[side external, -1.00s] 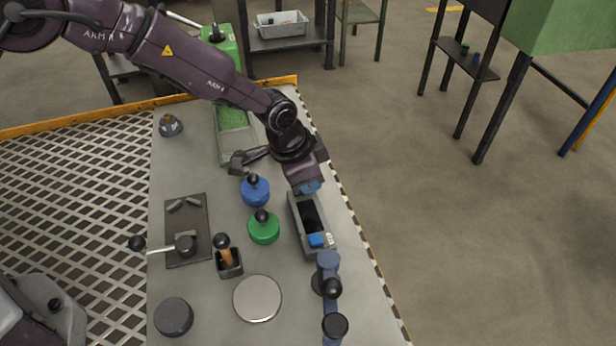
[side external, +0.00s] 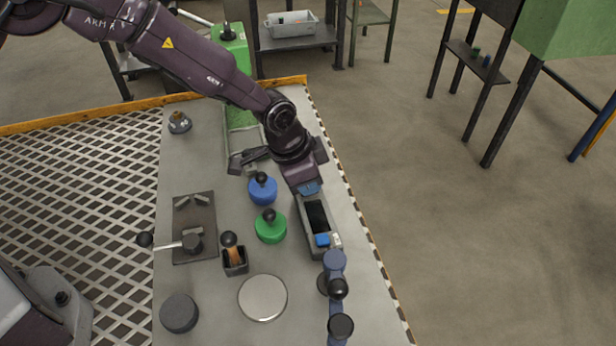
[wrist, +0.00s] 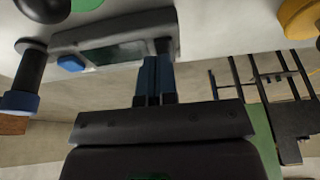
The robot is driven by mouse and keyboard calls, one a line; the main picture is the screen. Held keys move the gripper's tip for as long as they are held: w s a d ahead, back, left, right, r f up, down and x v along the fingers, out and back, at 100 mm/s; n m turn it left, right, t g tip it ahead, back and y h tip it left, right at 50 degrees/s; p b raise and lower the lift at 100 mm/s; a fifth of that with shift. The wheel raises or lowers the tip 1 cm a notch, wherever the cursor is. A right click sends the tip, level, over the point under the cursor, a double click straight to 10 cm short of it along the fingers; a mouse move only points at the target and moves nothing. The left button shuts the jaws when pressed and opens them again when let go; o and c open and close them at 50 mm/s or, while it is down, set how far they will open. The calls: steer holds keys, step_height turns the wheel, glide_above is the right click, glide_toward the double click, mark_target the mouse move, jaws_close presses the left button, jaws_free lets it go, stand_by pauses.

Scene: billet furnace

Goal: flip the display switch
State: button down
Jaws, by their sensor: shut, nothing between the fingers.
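The display unit is a long grey box (side external: 307,234) with a dark screen (side external: 317,214) and a blue button (side external: 322,240) at its near end. In the wrist view the same grey box (wrist: 92,41) lies across the top, with its blue button (wrist: 70,64) at left. My gripper (side external: 309,189) is at the far end of the box, its blue fingers shut and empty. In the wrist view the fingertips (wrist: 154,60) reach the box edge, close to a small dark peg (wrist: 163,45), possibly the switch. Contact cannot be told; the far end is partly hidden in the side view.
A blue knob (side external: 263,191) and a green knob (side external: 270,228) stand left of the box. A blue-grey lever (side external: 335,262) with black balls is just in front. A holder (side external: 235,262), a lever plate (side external: 195,215) and round discs are farther left. The table's right edge is close.

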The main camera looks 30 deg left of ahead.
steer(key=v, duration=1.4)
steer(key=shift+s+a, duration=0.3)
steer(key=shift+f, duration=0.2)
steer(key=s+a+r+n+t+y, duration=0.1)
steer(key=s+a+r+n, duration=0.3)
steer(key=s+a+r, duration=0.4)
steer(key=s+a+r+n+t+y, duration=0.1)
steer(key=s+a+r+n+t, duration=0.1)
steer(key=s+a+r+n, duration=0.3)
steer(key=s+a+r, duration=0.4)
steer(key=s+a, duration=0.3)
steer(key=s, duration=0.4)
steer(key=shift+a, duration=0.25)
